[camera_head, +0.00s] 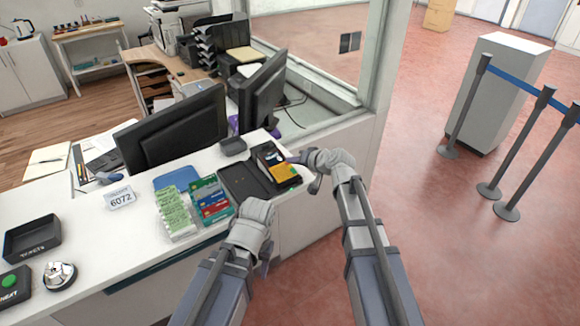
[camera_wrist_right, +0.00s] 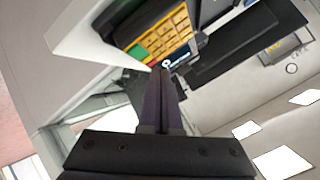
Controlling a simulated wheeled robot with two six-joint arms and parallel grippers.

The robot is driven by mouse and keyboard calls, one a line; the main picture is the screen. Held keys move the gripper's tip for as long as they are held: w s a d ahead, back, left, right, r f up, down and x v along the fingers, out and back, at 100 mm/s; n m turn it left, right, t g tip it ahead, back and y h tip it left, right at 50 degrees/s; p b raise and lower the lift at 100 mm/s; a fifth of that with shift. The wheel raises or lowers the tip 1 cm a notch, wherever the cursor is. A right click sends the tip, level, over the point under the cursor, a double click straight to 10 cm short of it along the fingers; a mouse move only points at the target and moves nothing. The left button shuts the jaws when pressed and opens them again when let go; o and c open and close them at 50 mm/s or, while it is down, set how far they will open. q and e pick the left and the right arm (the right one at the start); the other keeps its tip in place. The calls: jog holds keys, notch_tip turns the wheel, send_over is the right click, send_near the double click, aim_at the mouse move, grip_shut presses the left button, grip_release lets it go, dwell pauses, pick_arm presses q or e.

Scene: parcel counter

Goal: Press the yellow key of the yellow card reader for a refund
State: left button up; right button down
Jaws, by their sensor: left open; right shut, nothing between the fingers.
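The yellow card reader (camera_head: 284,173) stands at the right end of the counter, dark-cased with a yellow keypad face. In the right wrist view its yellow keypad (camera_wrist_right: 168,38) shows, with a green key at one edge, a bit of red beside it and a small lit screen near the fingertips. I cannot single out the yellow key against the yellow face. My right gripper (camera_head: 293,159) is shut and empty; its fingertips (camera_wrist_right: 162,72) appear close to the reader's screen end, and contact cannot be told. My left gripper (camera_head: 265,262) is open, low in front of the counter edge.
A black open tray (camera_head: 246,182) lies left of the reader. Cards in a stand (camera_head: 212,198), green slips (camera_head: 175,214), a 6072 sign (camera_head: 120,197), a bell (camera_head: 60,275) and monitors (camera_head: 175,128) occupy the counter. A glazed partition (camera_head: 375,60) rises behind.

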aim_at(295, 173)
dwell(0.8)
jog(key=shift+w+f+b, duration=0.1)
jog(key=shift+f+b, duration=0.35)
jog(key=shift+f, duration=0.25)
dwell(0.5)
jog(key=shift+r, duration=0.1)
jog(key=shift+r+p, duration=0.45)
jog(key=shift+r, duration=0.15)
jog(key=r+p, duration=0.3)
jog(key=s+r+p, duration=0.1)
jog(key=r+p, duration=0.1)
jog(key=shift+s+d, duration=0.1)
jog(key=shift+d, duration=0.2)
dwell(0.3)
